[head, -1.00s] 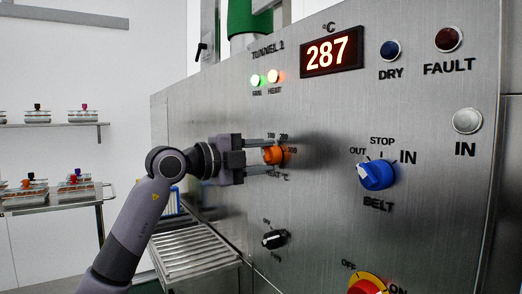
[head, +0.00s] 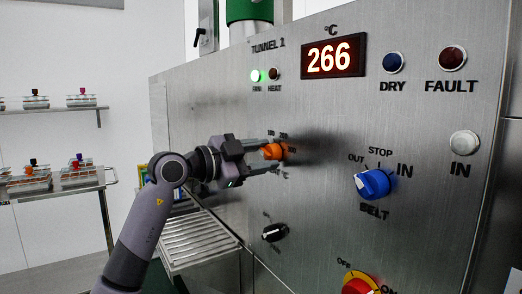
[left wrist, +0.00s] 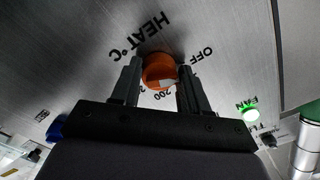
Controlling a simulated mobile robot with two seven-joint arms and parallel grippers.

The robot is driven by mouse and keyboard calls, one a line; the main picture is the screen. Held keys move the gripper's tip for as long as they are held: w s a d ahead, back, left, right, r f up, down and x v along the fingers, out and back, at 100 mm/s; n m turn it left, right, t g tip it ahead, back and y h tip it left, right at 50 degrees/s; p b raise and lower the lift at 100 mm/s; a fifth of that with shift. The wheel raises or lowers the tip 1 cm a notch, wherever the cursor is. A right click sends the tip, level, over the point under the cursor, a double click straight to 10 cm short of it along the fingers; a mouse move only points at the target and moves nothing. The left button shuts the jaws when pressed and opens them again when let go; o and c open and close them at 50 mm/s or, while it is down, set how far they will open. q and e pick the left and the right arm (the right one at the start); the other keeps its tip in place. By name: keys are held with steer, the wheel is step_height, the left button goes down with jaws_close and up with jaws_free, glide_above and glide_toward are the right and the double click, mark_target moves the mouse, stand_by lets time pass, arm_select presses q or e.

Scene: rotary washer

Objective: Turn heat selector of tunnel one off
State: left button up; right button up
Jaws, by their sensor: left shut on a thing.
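The orange heat selector knob (head: 272,152) sits on the steel panel under the "TUNNEL 1" label. My left gripper (head: 266,157) is shut on it, with one finger above and one below. In the left wrist view the knob (left wrist: 158,70) is between the two fingers of the gripper (left wrist: 160,76). "HEAT °C" is printed to its upper left and "OFF" to its upper right; a pale mark shows on its lower face. Exactly where the knob points is hard to tell.
A black fan knob (head: 275,232) is below the selector. A blue belt knob (head: 373,184) and a red-yellow switch (head: 358,284) are to the right. A roller conveyor (head: 195,238) is beneath my arm. Shelves with racks (head: 76,172) stand at the left.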

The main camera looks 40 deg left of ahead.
arm_select(q)
steer(key=shift+d+f, duration=0.1)
steer(key=shift+f, duration=0.05)
stand_by(0.3)
steer(key=o, duration=1)
steer(key=shift+s, duration=0.1)
steer(key=b+v, duration=0.1)
steer(key=v, duration=0.6)
steer(key=shift+b, duration=0.35)
